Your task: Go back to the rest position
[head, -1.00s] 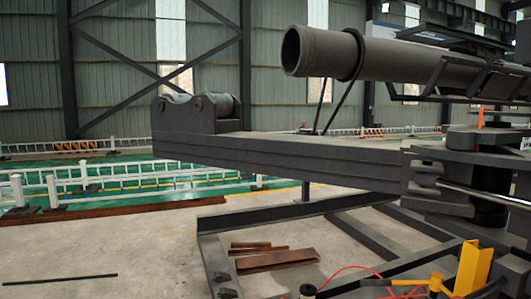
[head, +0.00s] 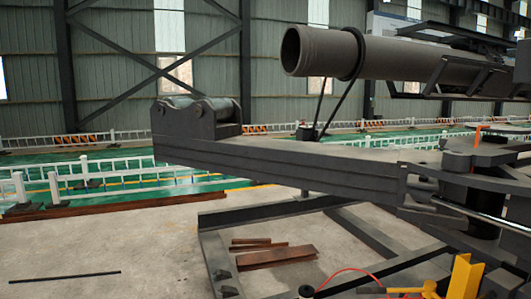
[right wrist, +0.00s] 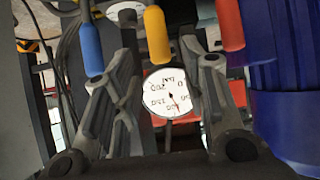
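My right gripper (right wrist: 166,58) shows in the right wrist view with its two grey fingers well apart. Nothing is held between them. A round white dial gauge (right wrist: 170,92) shows in the gap, and I cannot tell how far beyond the fingers it is. A blue handle (right wrist: 92,48), a yellow handle (right wrist: 158,34) and a red handle (right wrist: 229,25) are near the fingertips, not gripped. Neither gripper shows in the head view, and my left gripper is in no view.
A blue cylindrical body (right wrist: 290,90) is close on the right in the wrist view. In the head view a dark steel beam (head: 280,160) and a large pipe (head: 400,58) span the scene. A yellow post (head: 465,277) stands at lower right. Concrete floor (head: 100,245) is open at left.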

